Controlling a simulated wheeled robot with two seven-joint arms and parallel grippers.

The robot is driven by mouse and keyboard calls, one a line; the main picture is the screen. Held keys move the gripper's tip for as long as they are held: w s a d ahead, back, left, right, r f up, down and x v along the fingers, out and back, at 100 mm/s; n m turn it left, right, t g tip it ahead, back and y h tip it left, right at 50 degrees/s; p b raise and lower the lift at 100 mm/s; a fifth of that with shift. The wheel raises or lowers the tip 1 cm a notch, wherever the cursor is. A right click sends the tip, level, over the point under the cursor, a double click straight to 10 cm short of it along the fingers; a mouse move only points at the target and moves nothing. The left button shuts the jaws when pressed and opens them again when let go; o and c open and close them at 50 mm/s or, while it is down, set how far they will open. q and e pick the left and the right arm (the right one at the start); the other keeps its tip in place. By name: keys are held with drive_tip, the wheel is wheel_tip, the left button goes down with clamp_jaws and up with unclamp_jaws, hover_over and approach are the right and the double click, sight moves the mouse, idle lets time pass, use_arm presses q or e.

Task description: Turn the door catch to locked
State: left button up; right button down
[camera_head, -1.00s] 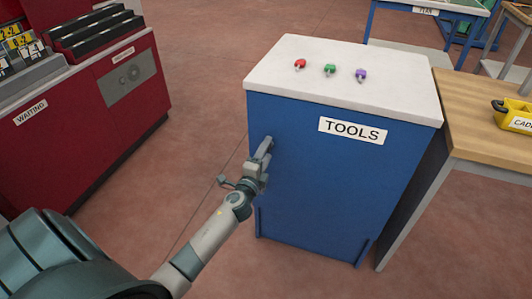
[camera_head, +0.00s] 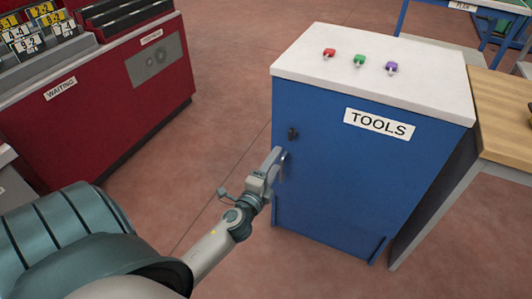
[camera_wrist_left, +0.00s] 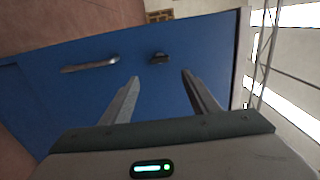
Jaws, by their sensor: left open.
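The door catch (camera_head: 293,133) is a small black piece near the left edge of the blue tool cabinet's door (camera_head: 340,180). In the left wrist view the catch (camera_wrist_left: 159,58) lies just beyond the fingertips, roughly in line with the silver door handle (camera_wrist_left: 90,64). My left gripper (camera_head: 280,156) is open and empty, below the catch in the head view and apart from it. In the left wrist view its fingers (camera_wrist_left: 161,77) are spread, with the catch between and beyond them. The handle is mostly hidden behind the gripper in the head view. My right gripper is out of view.
Red, green and purple small items (camera_head: 360,61) sit on the cabinet's white top (camera_head: 420,80). A wooden bench (camera_head: 505,120) adjoins on the right. A red unit labelled WAITING (camera_head: 110,100) stands at left, with open floor (camera_head: 215,130) between.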

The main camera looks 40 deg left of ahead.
use_arm(q)
drive_tip(key=v, duration=0.6)
drive_tip(key=shift+b, duration=0.35)
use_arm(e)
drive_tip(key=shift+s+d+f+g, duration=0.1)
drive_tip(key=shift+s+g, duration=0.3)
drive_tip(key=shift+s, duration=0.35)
use_arm(q)
drive_tip(key=shift+w, duration=0.1)
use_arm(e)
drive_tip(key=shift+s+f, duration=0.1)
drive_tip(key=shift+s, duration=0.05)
